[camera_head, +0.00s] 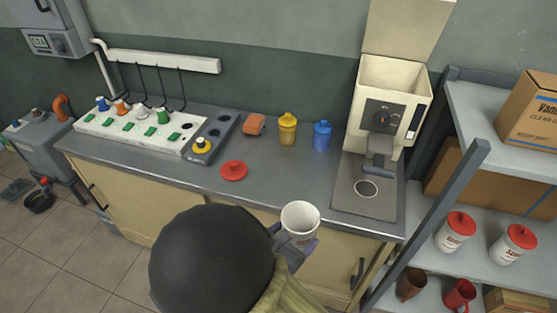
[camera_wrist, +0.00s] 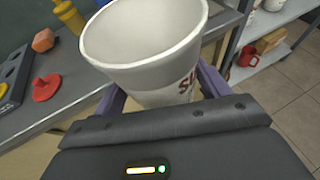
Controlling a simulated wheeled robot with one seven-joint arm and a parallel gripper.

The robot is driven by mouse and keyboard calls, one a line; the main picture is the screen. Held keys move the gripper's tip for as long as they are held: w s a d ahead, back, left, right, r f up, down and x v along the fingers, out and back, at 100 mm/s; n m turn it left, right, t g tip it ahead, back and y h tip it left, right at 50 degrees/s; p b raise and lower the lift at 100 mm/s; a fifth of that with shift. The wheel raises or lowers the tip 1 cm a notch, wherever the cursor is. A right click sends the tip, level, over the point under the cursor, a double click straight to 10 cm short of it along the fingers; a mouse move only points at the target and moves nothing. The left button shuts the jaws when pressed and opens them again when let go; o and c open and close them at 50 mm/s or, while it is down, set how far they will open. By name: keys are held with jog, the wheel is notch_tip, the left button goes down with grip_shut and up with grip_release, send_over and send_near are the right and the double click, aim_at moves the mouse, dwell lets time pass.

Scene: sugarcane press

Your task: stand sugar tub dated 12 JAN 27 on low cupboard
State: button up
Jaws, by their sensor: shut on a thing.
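My gripper (camera_head: 294,240) is shut on a white open-topped tub (camera_head: 300,216), held upright at the front edge of the grey worktop. The tub has no lid on it; in the wrist view (camera_wrist: 150,65) part of a red word starting "SU" shows on its right side. No date can be read on it. The worktop (camera_head: 270,182) tops a low beige cupboard (camera_head: 335,262). A red lid (camera_head: 234,171) lies on the worktop, left of the tub. Two white tubs with red lids, a left one (camera_head: 455,232) and a right one (camera_head: 513,244), stand on the shelf; their dates are unreadable.
A yellow bottle (camera_head: 288,130), a blue bottle (camera_head: 322,135) and an orange block (camera_head: 254,124) stand at the back. A dispenser machine (camera_head: 388,105) is at right, a switch panel (camera_head: 140,129) at left. Shelf rack post (camera_head: 432,215) stands close on the right. The front middle worktop is clear.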

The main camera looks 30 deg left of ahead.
jog(key=s+a+r+n+y, duration=0.2)
jog(key=s+a+r, duration=0.1)
jog(key=a, duration=0.5)
jog(key=s+a+r+n+y, duration=0.2)
jog(key=s+a+r+y, duration=0.1)
jog(key=a, duration=0.5)
jog(key=shift+s+r, duration=0.5)
jog(key=shift+s, duration=0.15)
